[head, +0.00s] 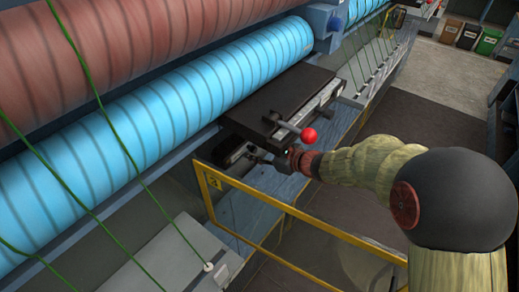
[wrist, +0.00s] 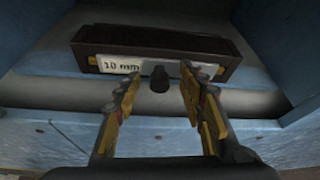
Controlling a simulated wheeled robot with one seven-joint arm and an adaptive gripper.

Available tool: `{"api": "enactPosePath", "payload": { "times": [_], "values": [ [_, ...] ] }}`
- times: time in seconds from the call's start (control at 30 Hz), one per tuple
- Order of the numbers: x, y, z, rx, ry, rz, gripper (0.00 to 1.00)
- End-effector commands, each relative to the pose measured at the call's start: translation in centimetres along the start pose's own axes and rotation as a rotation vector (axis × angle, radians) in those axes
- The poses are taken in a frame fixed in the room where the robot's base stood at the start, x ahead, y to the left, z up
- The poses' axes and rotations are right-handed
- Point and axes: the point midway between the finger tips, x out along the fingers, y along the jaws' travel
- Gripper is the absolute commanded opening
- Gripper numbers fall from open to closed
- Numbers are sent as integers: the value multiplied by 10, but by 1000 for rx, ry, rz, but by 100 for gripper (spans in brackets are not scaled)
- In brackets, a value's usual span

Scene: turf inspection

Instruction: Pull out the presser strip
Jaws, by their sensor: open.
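The presser strip (wrist: 155,42), a dark bar with a white "10 mm" label on its front face, sits in a recess in the wrist view. A short black knob (wrist: 159,78) sticks out of its front toward me. My gripper (wrist: 158,92) is open, its yellow-padded fingers on the left and right of the knob, with visible gaps to it. In the head view my gripper (head: 254,156) is low at the front of the black block, below the lever. The strip cannot be clearly made out there.
A black block (head: 282,97) with a red-ball lever (head: 308,135) stands just above my gripper. A yellow rail (head: 290,212) runs beneath my arm. Blue (head: 180,105) and red-brown rollers (head: 110,50) lie behind, with green yarns (head: 115,135) crossing at left. Blue walls flank the recess in the wrist view.

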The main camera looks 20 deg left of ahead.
Motion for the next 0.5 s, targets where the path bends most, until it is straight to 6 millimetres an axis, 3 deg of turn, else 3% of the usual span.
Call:
{"api": "enactPosePath", "payload": {
  "times": [0.13, 0.5],
  "values": [
    [0, 0, 0, 0, 0, 0, 41],
    [0, 0, 0, 0, 0, 0, 20]
  ]
}}
